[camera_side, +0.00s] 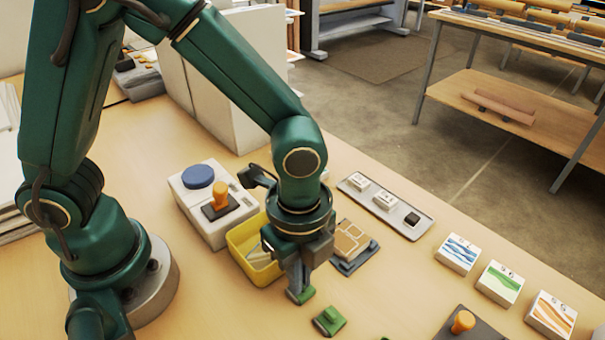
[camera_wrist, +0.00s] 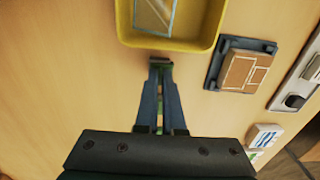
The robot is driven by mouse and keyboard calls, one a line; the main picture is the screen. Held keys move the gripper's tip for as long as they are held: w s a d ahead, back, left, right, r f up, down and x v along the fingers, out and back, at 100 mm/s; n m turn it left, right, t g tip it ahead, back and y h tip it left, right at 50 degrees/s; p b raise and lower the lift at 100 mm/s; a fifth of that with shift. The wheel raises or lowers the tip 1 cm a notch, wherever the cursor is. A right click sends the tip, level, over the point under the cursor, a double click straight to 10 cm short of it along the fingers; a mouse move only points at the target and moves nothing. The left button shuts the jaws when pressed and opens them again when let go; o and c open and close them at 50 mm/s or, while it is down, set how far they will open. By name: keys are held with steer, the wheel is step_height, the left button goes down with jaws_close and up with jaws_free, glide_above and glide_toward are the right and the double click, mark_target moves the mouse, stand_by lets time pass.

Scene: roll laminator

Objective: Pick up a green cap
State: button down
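My gripper (camera_side: 301,290) points down over the table in front of the yellow bin. A small green piece (camera_side: 302,296) shows right at its fingertips; I cannot tell whether it is held or lies under them. Another green cap-like piece (camera_side: 330,321) lies apart on the table, just to the lower right. In the wrist view, the fingers (camera_wrist: 160,66) run close together towards the bin, with a dark bit at their tips. Slivers of green (camera_wrist: 160,120) show between the fingers, and the gripper body hides the rest.
The yellow bin (camera_side: 243,240) stands close behind my gripper, beside a white box (camera_side: 186,200) with a blue disc and an orange knob. A dark pad with a tan top (camera_side: 350,244) lies to the right. Picture cards (camera_side: 500,284) and a grey tray (camera_side: 398,216) lie farther right.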

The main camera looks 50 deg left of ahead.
steer(key=shift+r, duration=0.15)
steer(key=shift+r, duration=1.9)
